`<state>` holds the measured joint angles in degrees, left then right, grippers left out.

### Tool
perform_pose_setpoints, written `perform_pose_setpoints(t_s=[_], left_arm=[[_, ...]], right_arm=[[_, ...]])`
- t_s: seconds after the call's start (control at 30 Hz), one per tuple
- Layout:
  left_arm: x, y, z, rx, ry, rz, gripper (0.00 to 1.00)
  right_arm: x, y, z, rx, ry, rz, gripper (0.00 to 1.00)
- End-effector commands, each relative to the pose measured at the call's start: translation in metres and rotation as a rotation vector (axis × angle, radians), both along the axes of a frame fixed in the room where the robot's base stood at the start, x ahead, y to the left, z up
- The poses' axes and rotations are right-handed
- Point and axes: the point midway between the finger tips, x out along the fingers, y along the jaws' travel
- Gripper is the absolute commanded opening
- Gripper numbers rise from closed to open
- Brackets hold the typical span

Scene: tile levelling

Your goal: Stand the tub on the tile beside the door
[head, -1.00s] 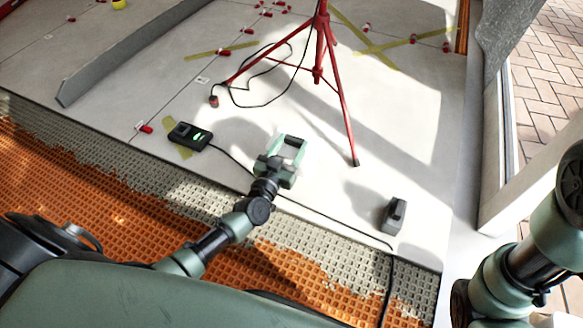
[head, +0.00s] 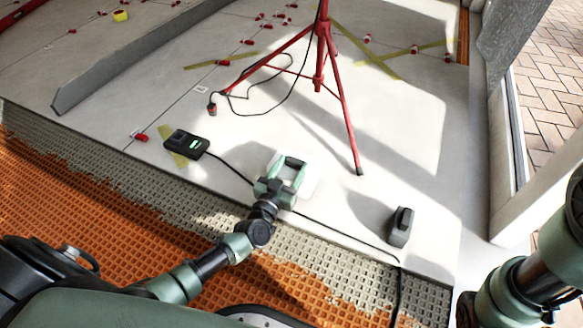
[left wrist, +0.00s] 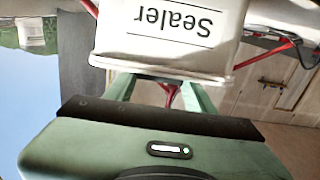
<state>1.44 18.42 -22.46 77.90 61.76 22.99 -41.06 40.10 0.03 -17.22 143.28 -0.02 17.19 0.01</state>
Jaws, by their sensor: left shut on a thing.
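My left gripper (head: 291,170) is shut on a white tub (left wrist: 175,35), which bears the word "Sealer", upside down in the left wrist view. In the head view only a pale part of the tub (head: 309,181) shows around the green fingers. The gripper is over the near edge of the grey tiled floor (head: 400,150); the height of the tub above it is hard to tell. The doorway, with a pale frame (head: 510,130), stands at the right. My right arm shows at the lower right, but its gripper is out of view.
A red tripod (head: 320,60) with a cable stands beyond the gripper. A black device (head: 186,145) lies left, and a dark block (head: 401,227) stands right. A grey straight bar (head: 150,55) lies far left. Orange matting (head: 90,200) and grey adhesive border the near tile edge.

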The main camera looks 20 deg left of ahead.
Motion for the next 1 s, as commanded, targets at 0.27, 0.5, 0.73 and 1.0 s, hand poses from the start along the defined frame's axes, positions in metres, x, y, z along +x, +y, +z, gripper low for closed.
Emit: perform_pose_setpoints(t_s=[0.27, 0.5, 0.73, 1.0], left_arm=[[0.0, 0.0, -0.002, 0.0, 0.0, 0.0, 0.76], [0.0, 0.0, 0.002, -0.001, 0.0, 0.0, 0.76], [-0.034, 0.001, 0.005, 0.001, 0.005, -0.001, 0.76], [-0.091, 0.003, 0.004, 0.0, 0.005, -0.001, 0.76]], right_arm=[[0.0, 0.0, -0.001, 0.0, -0.001, 0.0, 0.0], [0.0, 0.0, 0.001, 0.0, -0.001, 0.0, 0.0], [0.0, 0.0, 0.023, 0.0, 0.0, 0.0, 0.0], [0.0, 0.0, 0.049, 0.0, 0.0, -0.001, 0.0]])
